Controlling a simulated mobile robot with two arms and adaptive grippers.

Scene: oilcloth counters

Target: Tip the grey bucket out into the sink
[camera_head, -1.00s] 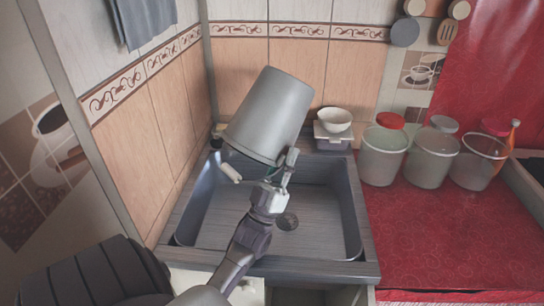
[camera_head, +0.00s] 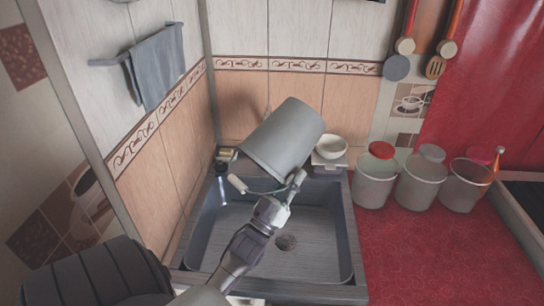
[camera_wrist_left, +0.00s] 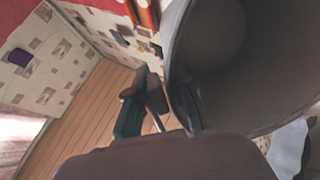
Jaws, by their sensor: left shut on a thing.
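The grey bucket (camera_head: 284,138) is tipped over in the air above the sink (camera_head: 345,235), its base up to the right and its mouth down to the left. Its wire handle with a pale grip (camera_head: 237,184) hangs by the mouth. My left gripper (camera_head: 295,180) is shut on the bucket at its rim, on the lower right side. In the left wrist view the bucket's dark inside (camera_wrist_left: 235,85) shows, with no contents that I can make out; the fingers (camera_wrist_left: 160,105) are at its rim. My right gripper is out of view.
A white bowl (camera_head: 331,147) stands on a small scale behind the sink. A towel (camera_head: 157,68) hangs on the left wall.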

